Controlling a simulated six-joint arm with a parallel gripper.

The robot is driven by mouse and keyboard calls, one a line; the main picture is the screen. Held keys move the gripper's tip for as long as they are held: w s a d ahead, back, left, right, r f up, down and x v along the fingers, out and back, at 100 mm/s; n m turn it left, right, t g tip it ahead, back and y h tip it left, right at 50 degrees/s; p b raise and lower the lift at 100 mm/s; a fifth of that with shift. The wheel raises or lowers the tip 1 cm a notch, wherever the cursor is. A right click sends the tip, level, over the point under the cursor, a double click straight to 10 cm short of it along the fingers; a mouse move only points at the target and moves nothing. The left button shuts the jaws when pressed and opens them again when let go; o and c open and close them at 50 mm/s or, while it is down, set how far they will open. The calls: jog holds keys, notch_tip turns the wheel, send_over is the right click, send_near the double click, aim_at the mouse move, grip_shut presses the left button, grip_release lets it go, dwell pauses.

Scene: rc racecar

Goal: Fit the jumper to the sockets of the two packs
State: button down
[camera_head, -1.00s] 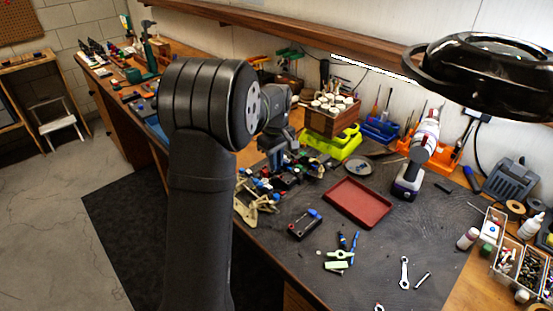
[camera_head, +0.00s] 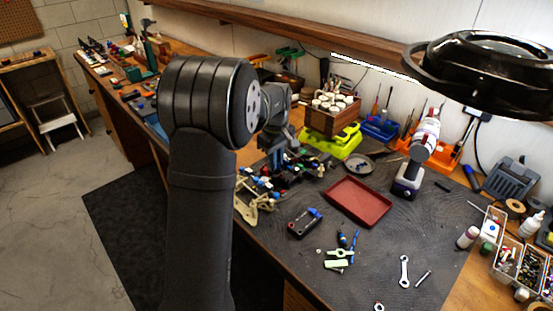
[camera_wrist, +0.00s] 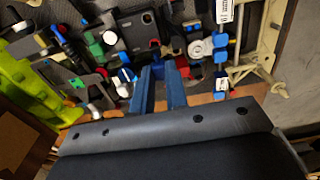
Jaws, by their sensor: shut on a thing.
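My gripper (camera_wrist: 162,75) has blue fingers and points down over the car chassis, whose tan frame (camera_head: 262,194) shows beside it. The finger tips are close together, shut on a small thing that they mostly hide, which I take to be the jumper. A dark rectangular block (camera_wrist: 138,30), perhaps one of the packs, lies just beyond the fingertips in the wrist view. I cannot make out the second pack or the sockets. The tan frame also shows at the right in the wrist view (camera_wrist: 265,50).
Small coloured parts and wires crowd the chassis. A red tray (camera_head: 358,201) and a dark box with a blue end (camera_head: 304,223) lie to its right. A lime-green stand (camera_head: 333,142) is behind. The dark mat (camera_head: 385,248) has free room in front of the tray.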

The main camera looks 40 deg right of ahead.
jog(key=shift+f, duration=0.7)
dwell(0.4)
jog(key=shift+r, duration=0.4)
jog(key=shift+f, duration=0.35)
dwell(1.5)
jog(key=shift+r, duration=0.35)
jog(key=shift+f, duration=0.85)
dwell(1.2)
jog(key=c, duration=1.3)
grip_release()
jog(key=shift+c, duration=0.2)
notch_tip(320, 180, up, 18)
jog(key=shift+f, duration=0.25)
